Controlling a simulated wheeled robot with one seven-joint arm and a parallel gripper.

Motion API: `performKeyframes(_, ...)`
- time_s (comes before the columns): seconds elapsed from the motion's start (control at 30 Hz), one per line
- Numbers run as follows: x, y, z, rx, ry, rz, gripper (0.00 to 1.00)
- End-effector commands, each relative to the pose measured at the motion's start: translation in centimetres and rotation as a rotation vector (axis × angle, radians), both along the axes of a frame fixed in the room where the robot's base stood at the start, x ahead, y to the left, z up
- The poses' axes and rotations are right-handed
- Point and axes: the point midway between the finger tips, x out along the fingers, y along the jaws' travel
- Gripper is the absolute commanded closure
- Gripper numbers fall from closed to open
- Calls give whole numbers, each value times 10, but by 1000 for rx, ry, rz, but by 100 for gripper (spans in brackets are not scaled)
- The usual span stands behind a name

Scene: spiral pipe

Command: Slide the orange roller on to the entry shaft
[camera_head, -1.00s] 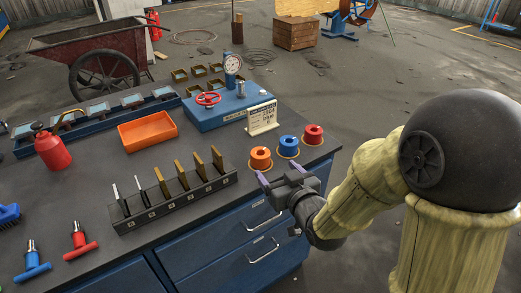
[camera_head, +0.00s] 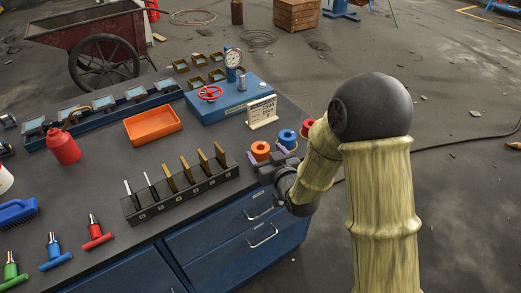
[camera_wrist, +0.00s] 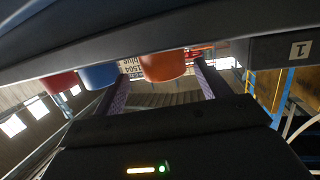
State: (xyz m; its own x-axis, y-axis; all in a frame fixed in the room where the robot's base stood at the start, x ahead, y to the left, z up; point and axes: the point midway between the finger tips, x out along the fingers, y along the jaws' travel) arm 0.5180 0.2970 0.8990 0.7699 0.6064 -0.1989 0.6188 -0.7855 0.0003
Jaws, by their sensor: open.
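The orange roller (camera_head: 260,148) stands upright near the right edge of the bench, left of a blue roller (camera_head: 287,138) and a red roller (camera_head: 307,128). My gripper (camera_head: 268,158) is open, its purple fingers pointing toward the orange roller from the front edge. In the wrist view the orange roller (camera_wrist: 163,66) appears between and beyond the two fingers of my gripper (camera_wrist: 162,85); I cannot tell whether they touch it. The red roller is partly hidden by my arm. I cannot clearly identify the entry shaft; a blue unit (camera_head: 205,108) carries a gauge and a red handwheel.
A slotted rack (camera_head: 180,190) with upright plates is to the left. An orange tray (camera_head: 152,125) and red can (camera_head: 63,147) sit farther left. Drawer handles (camera_head: 262,236) project from the bench front.

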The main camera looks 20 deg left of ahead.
Motion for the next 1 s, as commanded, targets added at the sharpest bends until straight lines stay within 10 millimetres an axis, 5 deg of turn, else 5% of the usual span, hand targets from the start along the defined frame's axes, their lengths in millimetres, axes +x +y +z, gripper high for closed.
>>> performKeyframes(0.33,2,2,-1,0,0,1,25)
performKeyframes(0.7,33,33,-12,1,1,1,25)
performKeyframes(1.0,37,36,-13,1,1,1,25)
